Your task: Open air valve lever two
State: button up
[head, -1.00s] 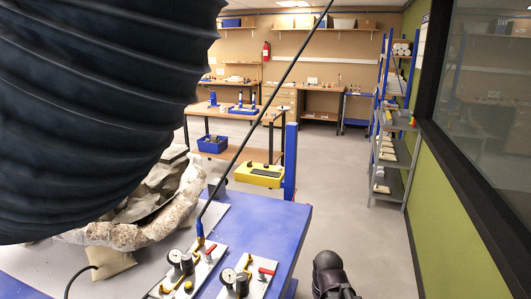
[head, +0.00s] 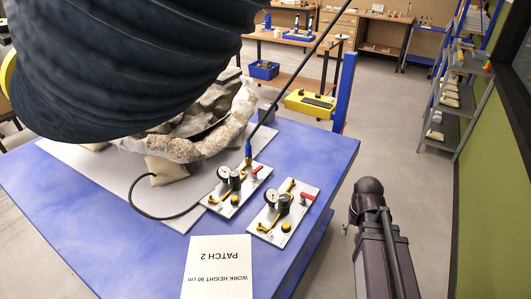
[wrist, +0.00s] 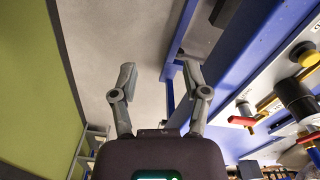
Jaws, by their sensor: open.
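Two white valve plates lie on the blue bench in the head view. The left plate (head: 217,197) has a gauge, brass pipework and a red lever (head: 257,169). The right plate (head: 266,217) carries the same parts and another red lever (head: 307,197). I cannot read which lever is number two. In the wrist view my gripper (wrist: 160,74) is open and empty, its two grey fingers apart. A red lever (wrist: 243,121) shows to the right of the fingers, apart from them. In the head view my arm stands right of the bench; its fingers cannot be made out.
A large dark ribbed hose (head: 130,65) hangs over the fossil block (head: 185,150). A thin dark rod rises from the left plate. A PATCH 2 card (head: 217,268) lies on the blue bench (head: 110,205). A grey shelf rack (head: 462,95) stands right; the floor between is clear.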

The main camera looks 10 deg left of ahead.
jog(key=w+a+r+m+p, duration=0.1)
jog(key=w+a+r+p, duration=0.25)
jog(key=w+a, duration=0.45)
notch_tip(320, 180, up, 8)
jog(key=r+m+p, duration=0.1)
jog(key=m+p, duration=0.3)
jog(key=p, duration=0.4)
send_over(259, 167)
jog(key=shift+f, duration=0.25)
jog(key=shift+d+f, duration=0.1)
jog(key=shift+f, duration=0.05)
notch_tip(259, 167, down, 14)
jog(key=b, duration=1.4)
jog(key=shift+r, duration=0.25)
grip_shut()
